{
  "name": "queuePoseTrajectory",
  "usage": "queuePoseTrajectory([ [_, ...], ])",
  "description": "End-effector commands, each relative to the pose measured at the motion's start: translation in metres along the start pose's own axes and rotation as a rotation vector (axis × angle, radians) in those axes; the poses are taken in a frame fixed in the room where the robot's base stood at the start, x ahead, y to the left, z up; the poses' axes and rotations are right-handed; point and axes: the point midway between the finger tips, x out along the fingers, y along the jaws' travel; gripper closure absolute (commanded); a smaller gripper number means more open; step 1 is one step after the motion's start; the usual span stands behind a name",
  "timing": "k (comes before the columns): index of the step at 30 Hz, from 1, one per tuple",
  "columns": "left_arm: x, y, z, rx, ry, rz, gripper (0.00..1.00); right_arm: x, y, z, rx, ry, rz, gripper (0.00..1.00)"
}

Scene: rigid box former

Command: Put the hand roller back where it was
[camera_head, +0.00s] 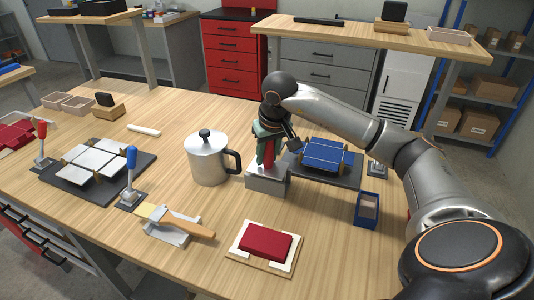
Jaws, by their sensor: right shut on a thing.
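My right gripper (274,128) reaches in from the right and points down over the middle of the table. It is shut on the hand roller, whose red part (267,154) shows below the fingers, with a green part beside them. The roller is upright, right at a grey metal stand (267,184). I cannot tell whether it rests in the stand or hangs just above it. The fingers partly hide the roller. My left gripper is out of view.
A lidded metal pot (207,162) stands close left of the stand. A dark board with blue panels (326,155) lies close right, with a blue box (367,209) nearby. In front are a wooden-handled brush (187,224) on a rest and a red block (264,244).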

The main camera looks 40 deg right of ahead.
Motion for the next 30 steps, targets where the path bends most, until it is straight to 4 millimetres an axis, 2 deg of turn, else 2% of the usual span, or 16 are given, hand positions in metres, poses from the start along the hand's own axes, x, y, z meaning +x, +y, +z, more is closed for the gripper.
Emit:
queuePoseTrajectory([
  [10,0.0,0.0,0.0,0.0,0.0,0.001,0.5,0.0,0.0,0.0,0.0,0.001,-0.001,1.0],
  [28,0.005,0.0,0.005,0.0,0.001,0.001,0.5,0.012,0.0,0.003,0.001,0.001,0.0,1.0],
  [29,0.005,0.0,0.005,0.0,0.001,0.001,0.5,0.011,0.0,0.003,0.001,0.001,0.0,0.63],
  [30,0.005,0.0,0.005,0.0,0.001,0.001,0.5,0.011,0.0,0.003,0.001,0.001,0.0,0.59],
])
